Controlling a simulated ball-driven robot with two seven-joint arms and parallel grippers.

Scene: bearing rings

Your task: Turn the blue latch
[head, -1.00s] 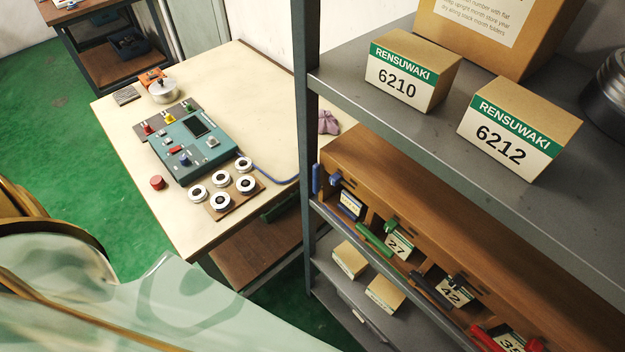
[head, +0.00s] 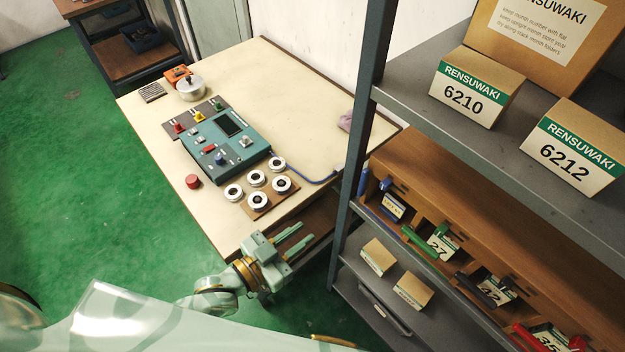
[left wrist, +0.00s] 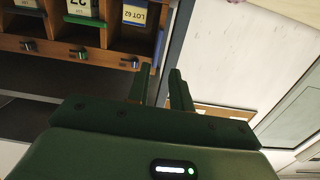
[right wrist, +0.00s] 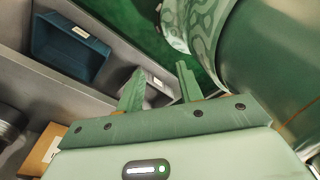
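The wooden cabinet (head: 463,215) stands on the shelf rack, with a small blue latch (head: 386,184) at its left end, above a compartment with a blue-edged label (head: 392,207). In the left wrist view the compartments appear upside down, and a small dark latch (left wrist: 133,62) shows by the LOT 62 label (left wrist: 134,15); its colour is hard to tell. My left gripper (head: 298,238) is open and empty, left of and lower than the cabinet, between table and rack. My right gripper (right wrist: 160,82) is open and empty, seen only in its wrist view.
The rack's upright post (head: 362,130) stands between the table (head: 300,95) and the cabinet. Green, black and red handles line the other compartments. Two small boxes (head: 378,257) sit on the shelf below. A blue bin (right wrist: 68,48) shows in the right wrist view.

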